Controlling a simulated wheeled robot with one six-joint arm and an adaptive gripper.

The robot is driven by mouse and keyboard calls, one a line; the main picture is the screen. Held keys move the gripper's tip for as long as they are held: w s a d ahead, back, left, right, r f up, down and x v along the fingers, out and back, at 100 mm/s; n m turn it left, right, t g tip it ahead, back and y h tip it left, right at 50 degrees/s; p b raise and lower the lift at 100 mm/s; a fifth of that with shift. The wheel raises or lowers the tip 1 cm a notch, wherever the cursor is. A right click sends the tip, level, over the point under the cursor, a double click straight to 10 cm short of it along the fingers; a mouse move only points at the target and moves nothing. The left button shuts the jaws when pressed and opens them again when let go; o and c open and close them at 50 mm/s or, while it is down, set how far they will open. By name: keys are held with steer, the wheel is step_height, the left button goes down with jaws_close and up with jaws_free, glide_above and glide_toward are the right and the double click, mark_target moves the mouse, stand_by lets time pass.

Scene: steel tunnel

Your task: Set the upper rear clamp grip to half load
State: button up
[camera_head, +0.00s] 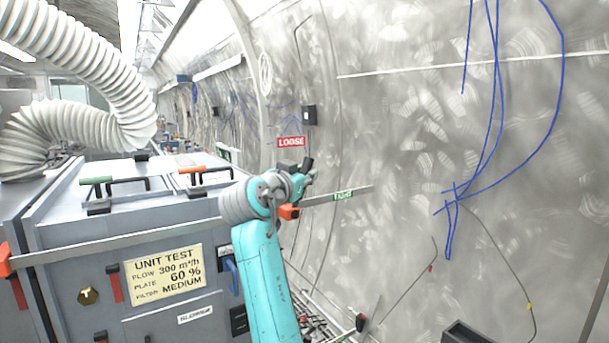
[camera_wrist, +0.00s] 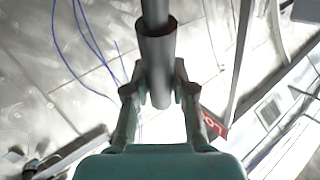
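My gripper (camera_head: 300,172) is at the end of my teal arm, in front of the curved wall and just below the red LOOSE sign (camera_head: 291,142). In the wrist view my gripper (camera_wrist: 160,92) has a finger on each side of a grey cylindrical grip (camera_wrist: 158,60), and both fingertips appear to press on it. A thinner dark rod runs on from the grip to the top edge. The red sign also shows beside the right finger in the wrist view (camera_wrist: 213,125). The green TIGHT sign (camera_head: 343,195) is lower right of my gripper. The head view mostly hides the grip behind my gripper.
A grey cabinet (camera_head: 60,310) with a UNIT TEST placard (camera_head: 164,275) fills the left. Green (camera_head: 97,181) and orange (camera_head: 193,170) handles are on its top. A ribbed white hose (camera_head: 95,65) hangs above. Blue cables (camera_head: 497,100) hang on the open wall at right.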

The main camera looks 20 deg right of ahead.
steer(key=shift+d, duration=0.15)
jaws_close()
steer(key=w+d+f+m+g+y, duration=0.1)
steer(key=d+f+m+g+y, duration=0.2)
steer(key=d+f+g+y, duration=0.1)
steer(key=shift+w+d+y, duration=0.2)
steer(key=shift+w+y, duration=0.1)
steer(key=shift+y, duration=0.4)
steer(key=shift+f, duration=0.1)
steer(key=o, duration=0.9)
jaws_free()
steer(key=v, duration=1.2)
